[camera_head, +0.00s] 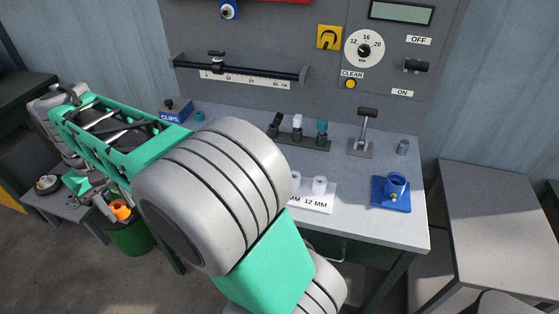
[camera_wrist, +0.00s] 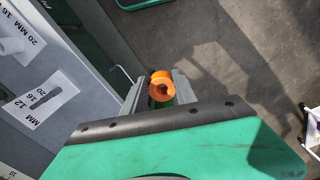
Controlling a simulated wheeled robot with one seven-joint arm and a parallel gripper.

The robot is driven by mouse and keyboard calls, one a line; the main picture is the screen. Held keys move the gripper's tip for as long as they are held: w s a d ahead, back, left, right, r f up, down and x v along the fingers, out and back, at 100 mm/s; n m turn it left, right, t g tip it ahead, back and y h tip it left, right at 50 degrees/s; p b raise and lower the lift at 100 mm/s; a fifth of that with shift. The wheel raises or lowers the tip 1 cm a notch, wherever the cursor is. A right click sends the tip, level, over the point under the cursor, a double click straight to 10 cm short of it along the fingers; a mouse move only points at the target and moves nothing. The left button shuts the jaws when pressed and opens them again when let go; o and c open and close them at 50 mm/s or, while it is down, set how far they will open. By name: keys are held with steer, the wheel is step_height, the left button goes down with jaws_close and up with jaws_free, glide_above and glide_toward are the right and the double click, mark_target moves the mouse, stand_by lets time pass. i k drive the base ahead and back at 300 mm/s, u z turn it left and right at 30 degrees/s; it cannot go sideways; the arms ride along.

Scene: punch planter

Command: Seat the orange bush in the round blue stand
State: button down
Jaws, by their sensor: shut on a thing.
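The orange bush (camera_head: 121,209) is a short ring held at the end of my arm, at the left in the head view. In the wrist view the orange bush (camera_wrist: 158,78) sits between the two grey fingers of my gripper (camera_wrist: 159,93), its hole facing the camera. My gripper is shut on it, off the left front side of the bench. The round blue stand (camera_head: 396,186) is an open cup on a square blue plate with a brass knob, at the right front of the bench. The stand is far to the right of my gripper and is not in the wrist view.
A green bin (camera_head: 130,239) is on the floor beneath my gripper. A small grey table (camera_head: 62,203) stands left of it. On the bench (camera_head: 350,222) are a white size card (camera_head: 316,199), a rack of knobs (camera_head: 297,138) and a lever (camera_head: 363,135). The bench front around the stand is clear.

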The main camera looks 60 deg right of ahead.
mark_target(382, 187)
steer(key=u, duration=1.05)
steer(key=k, duration=0.6)
steer(key=z, duration=0.85)
